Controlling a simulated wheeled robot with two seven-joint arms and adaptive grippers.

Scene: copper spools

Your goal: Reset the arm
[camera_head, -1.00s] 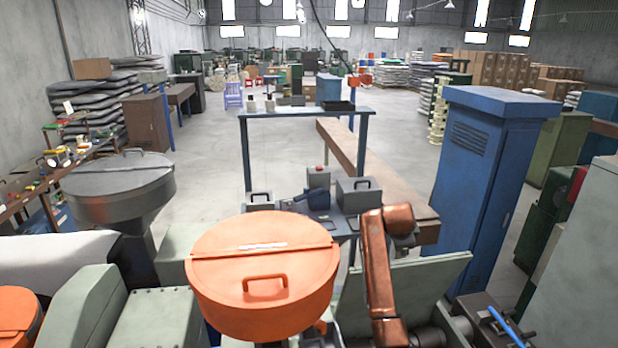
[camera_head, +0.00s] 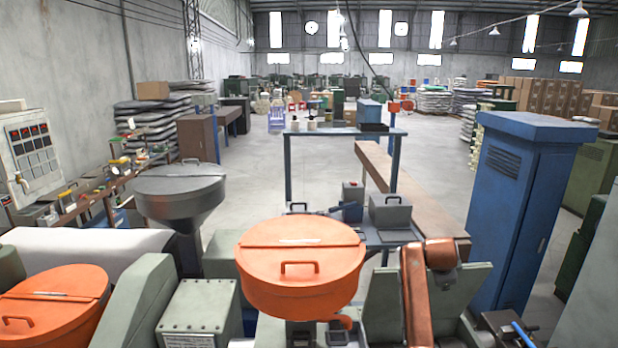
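Neither of my grippers shows in the head view, and I cannot make out a forearm that is surely mine. No copper spool can be made out. A copper-brown jointed link (camera_head: 418,295) stands at the lower middle right, beside a round orange hopper lid (camera_head: 300,262) with a handle. I cannot tell what the link belongs to.
A second orange lid (camera_head: 50,300) and grey-green machine housings (camera_head: 205,312) fill the near left. A grey hopper (camera_head: 180,195) stands behind them. A tall blue cabinet (camera_head: 510,215) stands right. A blue-framed bench (camera_head: 345,131) is at centre, with open floor (camera_head: 260,170) beyond.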

